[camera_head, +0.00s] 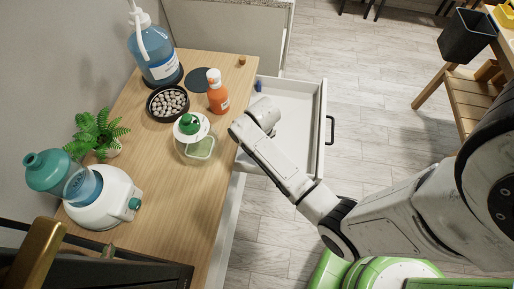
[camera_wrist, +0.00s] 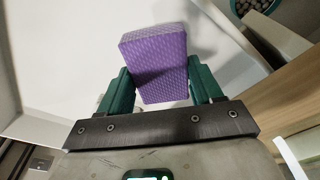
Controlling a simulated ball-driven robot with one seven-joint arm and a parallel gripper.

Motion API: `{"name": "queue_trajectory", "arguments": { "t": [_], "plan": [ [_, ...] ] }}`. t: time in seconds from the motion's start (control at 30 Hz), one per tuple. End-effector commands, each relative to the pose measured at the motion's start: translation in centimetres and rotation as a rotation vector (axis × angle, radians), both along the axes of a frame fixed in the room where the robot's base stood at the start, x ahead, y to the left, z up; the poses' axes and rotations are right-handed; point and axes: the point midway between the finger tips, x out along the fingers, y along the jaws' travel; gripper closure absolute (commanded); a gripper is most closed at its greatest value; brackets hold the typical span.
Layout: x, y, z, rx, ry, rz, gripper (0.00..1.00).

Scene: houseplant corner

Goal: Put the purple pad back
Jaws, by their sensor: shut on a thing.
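The purple pad (camera_wrist: 157,62) is a textured block in the wrist view, held between the two green fingers of my gripper (camera_wrist: 158,90). Below it is the white inside of the open drawer (camera_wrist: 60,50). I cannot tell whether the pad touches the drawer floor.
The wooden counter (camera_head: 180,215) left of the drawer holds an orange bottle (camera_head: 217,93), a dish of pebbles (camera_head: 167,103), a green-lidded container (camera_head: 190,125) and a plant (camera_head: 100,132).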

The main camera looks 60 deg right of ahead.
Motion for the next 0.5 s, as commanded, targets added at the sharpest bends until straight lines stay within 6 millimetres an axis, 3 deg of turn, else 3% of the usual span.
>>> {"name": "queue_trajectory", "arguments": {
  "t": [0.23, 0.5],
  "plan": [
    [0.3, -0.1, -3.1, 0.001, 0.001, -0.001, 0.59],
    [0.3, -0.1, -3.4, 0.000, -0.001, -0.001, 0.59]
  ]
}}
